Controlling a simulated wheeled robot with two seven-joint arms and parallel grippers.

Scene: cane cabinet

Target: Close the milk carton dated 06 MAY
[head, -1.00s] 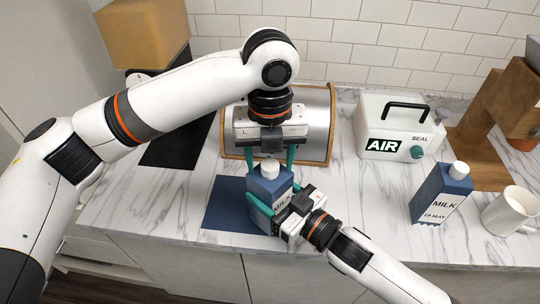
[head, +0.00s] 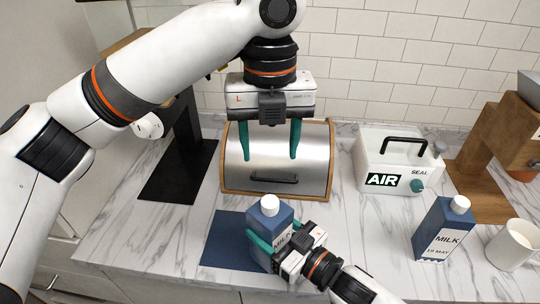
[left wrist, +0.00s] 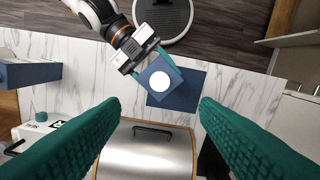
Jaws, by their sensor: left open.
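A blue milk carton (head: 268,220) with a white cap on its top stands upright at the front of the counter by a dark blue mat. Its date is hidden by my right gripper (head: 275,240), whose teal fingers are closed around its body. The carton (left wrist: 178,97) and its round cap also show in the left wrist view. My left gripper (head: 270,157) is open and empty, raised well above the carton, pointing down. A second blue milk carton (head: 443,230) with a white cap stands at the right; its label seems to read 19 MAY.
A steel bread box (head: 285,165) with a wooden frame stands behind the carton. A white AIR SEAL box (head: 395,160) is right of it, and a white mug (head: 512,245) is at the far right. The dark blue mat (head: 222,240) lies left of the carton. Counter between the two cartons is clear.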

